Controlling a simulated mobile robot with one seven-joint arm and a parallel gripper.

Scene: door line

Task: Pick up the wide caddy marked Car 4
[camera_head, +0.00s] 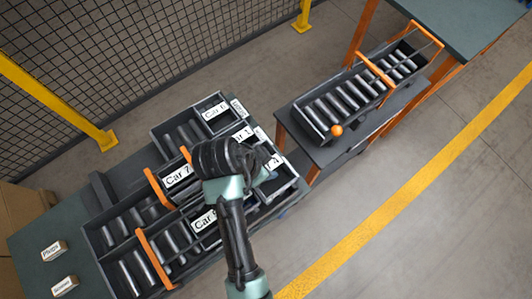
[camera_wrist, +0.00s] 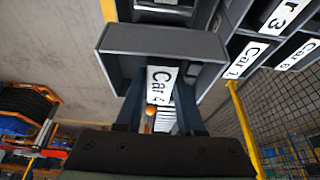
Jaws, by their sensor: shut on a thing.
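The wide caddy marked Car 4 (camera_wrist: 130,40) is a dark grey box with a white label, seen up close in the wrist view. In the head view its label end (camera_head: 274,161) shows just right of my gripper. My gripper (camera_wrist: 157,95) is shut on this caddy, with one finger on each side of the Car 4 label. In the head view my gripper (camera_head: 262,160) and wrist cover much of the caddy. I cannot tell whether the caddy is clear of what is under it.
Other labelled caddies, including Car 1 (camera_head: 213,112), Car 7 (camera_head: 177,176) and Car 8 (camera_head: 203,221), crowd around on the left bench (camera_head: 45,225). A roller rack (camera_head: 350,98) with an orange ball (camera_head: 337,130) stands at the right. Open floor lies beyond a yellow line.

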